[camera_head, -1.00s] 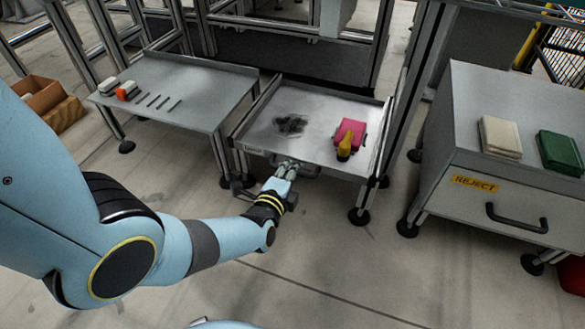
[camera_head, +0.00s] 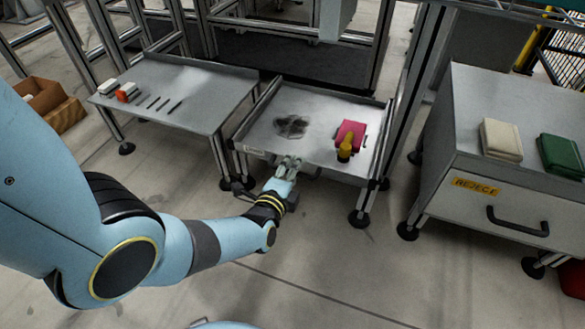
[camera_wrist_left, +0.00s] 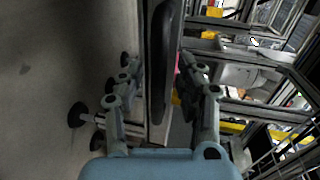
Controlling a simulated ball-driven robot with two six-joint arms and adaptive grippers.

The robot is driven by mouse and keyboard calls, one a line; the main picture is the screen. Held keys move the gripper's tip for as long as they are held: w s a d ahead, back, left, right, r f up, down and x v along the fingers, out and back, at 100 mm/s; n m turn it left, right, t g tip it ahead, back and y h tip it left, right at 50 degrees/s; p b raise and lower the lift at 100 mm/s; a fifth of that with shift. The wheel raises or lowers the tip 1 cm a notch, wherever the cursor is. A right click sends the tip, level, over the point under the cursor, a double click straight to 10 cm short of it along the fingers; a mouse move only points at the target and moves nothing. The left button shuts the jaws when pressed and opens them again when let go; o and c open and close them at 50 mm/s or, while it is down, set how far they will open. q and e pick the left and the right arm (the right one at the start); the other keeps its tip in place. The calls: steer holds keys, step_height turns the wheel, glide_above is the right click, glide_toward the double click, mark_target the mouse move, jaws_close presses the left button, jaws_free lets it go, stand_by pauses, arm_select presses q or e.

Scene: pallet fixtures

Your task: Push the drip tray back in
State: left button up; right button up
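The drip tray (camera_head: 262,133) is a shallow grey metal drawer in the middle of the head view, standing out toward me, with a dark stain on its floor. A pink cloth or sponge (camera_head: 355,127) and a yellow bottle (camera_head: 345,150) are in its right part. My left gripper (camera_head: 290,163) is at the middle of the tray's front edge, by its handle. In the left wrist view its fingers (camera_wrist_left: 160,88) are spread on either side of a dark upright-looking bar (camera_wrist_left: 164,60), seemingly the handle; contact is unclear. My right gripper is out of view.
A grey side table (camera_head: 185,90) with small tools and an orange-and-white item stands left. A cabinet marked REJECT (camera_head: 485,190) with a handle and beige and green pads stands right. Frame posts rise behind the tray. Floor in front is clear.

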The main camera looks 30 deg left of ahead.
arm_select(q)
steer(key=v, duration=1.2)
steer(key=shift+a, duration=0.1)
